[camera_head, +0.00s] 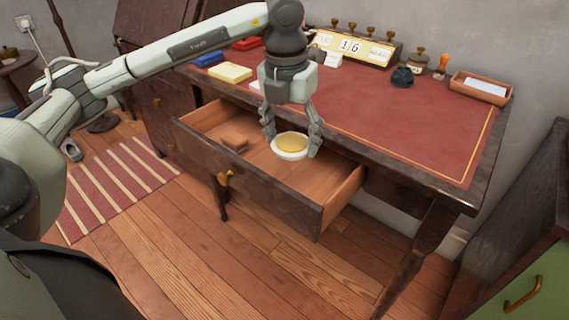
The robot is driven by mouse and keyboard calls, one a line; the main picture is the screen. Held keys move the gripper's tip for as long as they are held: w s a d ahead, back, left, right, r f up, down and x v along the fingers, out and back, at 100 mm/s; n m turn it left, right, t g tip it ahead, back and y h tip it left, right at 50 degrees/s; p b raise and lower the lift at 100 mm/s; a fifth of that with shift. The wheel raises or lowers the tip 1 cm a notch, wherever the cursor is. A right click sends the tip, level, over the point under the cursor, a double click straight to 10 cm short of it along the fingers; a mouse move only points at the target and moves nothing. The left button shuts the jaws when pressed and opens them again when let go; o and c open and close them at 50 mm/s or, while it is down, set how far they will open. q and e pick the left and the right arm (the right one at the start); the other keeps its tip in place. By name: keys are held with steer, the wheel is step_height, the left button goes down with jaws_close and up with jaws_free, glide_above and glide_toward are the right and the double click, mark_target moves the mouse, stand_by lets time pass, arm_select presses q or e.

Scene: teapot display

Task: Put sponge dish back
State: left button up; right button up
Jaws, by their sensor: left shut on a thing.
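The sponge dish (291,154) is a small white round dish with a yellow sponge (291,143) in it. My left gripper (291,142) points down and is shut on the dish, with one finger on each side. The dish is over the open drawer (255,185) of the desk; I cannot tell whether it touches the drawer floor. My right gripper is not in view.
The desk (385,115) has a red leather top. A calendar stand (350,47), stamps, a dark round object (402,77) and a tray (482,88) line its back. A small brown block (234,142) lies in the drawer. Yellow notes (230,73) lie at the left.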

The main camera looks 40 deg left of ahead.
arm_select(q)
glide_above(286, 172)
steer(key=s+d, duration=0.3)
step_height(286, 172, down, 8)
steer(key=shift+w+r, duration=0.1)
steer(key=shift+w+a, duration=0.25)
steer(key=w+a, duration=0.2)
steer(key=shift+a+f, duration=0.35)
steer(key=shift+f, duration=0.35)
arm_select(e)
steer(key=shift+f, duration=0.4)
arm_select(q)
steer(key=shift+f, duration=0.1)
